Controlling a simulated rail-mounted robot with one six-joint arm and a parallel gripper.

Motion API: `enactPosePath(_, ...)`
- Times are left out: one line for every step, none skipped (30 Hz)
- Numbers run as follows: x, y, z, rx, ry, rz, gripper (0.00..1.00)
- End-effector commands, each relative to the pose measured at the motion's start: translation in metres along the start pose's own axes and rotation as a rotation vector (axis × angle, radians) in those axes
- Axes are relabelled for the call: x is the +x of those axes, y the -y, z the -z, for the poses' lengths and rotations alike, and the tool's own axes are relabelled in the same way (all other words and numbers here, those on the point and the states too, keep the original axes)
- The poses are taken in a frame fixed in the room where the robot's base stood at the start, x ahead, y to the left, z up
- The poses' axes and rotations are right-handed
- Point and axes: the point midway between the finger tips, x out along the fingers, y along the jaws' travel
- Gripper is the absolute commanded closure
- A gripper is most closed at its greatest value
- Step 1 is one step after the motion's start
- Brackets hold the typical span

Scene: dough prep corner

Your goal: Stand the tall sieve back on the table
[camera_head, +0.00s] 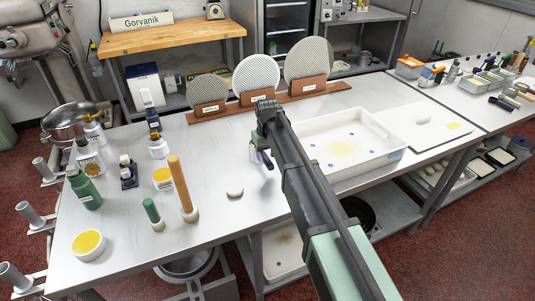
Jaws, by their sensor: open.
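Three round mesh discs, which look like sieves, stand upright in labelled wooden blocks on a long wooden strip at the back of the table (225,215). The tallest sieve (308,58) is at the right end, with a white sieve (257,74) in the middle and a small grey sieve (208,89) at the left. My gripper (265,161) is open and points down over the table, in front of the sieves and apart from them. A small whitish thing beside it is partly hidden, and I cannot tell what it is.
A white tray (393,155) lies right of my gripper. A pale lump (235,192) lies in front.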

Motion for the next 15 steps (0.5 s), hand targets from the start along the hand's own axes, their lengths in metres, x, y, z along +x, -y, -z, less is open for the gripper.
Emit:
enactPosePath(-0.027, 0.000, 0.000, 0.000, 0.000, 0.000, 0.49)
enactPosePath(-0.035, 0.000, 0.000, 0.000, 0.000, 0.000, 0.49)
enactPosePath(-0.047, 0.000, 0.000, 0.000, 0.000, 0.000, 0.49)
enactPosePath(-0.055, 0.000, 0.000, 0.000, 0.000, 0.000, 0.49)
enactPosePath(-0.062, 0.000, 0.000, 0.000, 0.000, 0.000, 0.49)
enactPosePath(-0.071, 0.000, 0.000, 0.000, 0.000, 0.000, 0.49)
enactPosePath(-0.076, 0.000, 0.000, 0.000, 0.000, 0.000, 0.49)
enactPosePath(-0.081, 0.000, 0.000, 0.000, 0.000, 0.000, 0.49)
enactPosePath(-0.086, 0.000, 0.000, 0.000, 0.000, 0.000, 0.49)
enactPosePath(-0.088, 0.000, 0.000, 0.000, 0.000, 0.000, 0.49)
enactPosePath(-0.089, 0.000, 0.000, 0.000, 0.000, 0.000, 0.49)
enactPosePath(-0.090, 0.000, 0.000, 0.000, 0.000, 0.000, 0.49)
enactPosePath(-0.090, 0.000, 0.000, 0.000, 0.000, 0.000, 0.49)
enactPosePath(-0.089, 0.000, 0.000, 0.000, 0.000, 0.000, 0.49)
enactPosePath(-0.088, -0.001, -0.002, 0.002, 0.000, 0.000, 0.49)
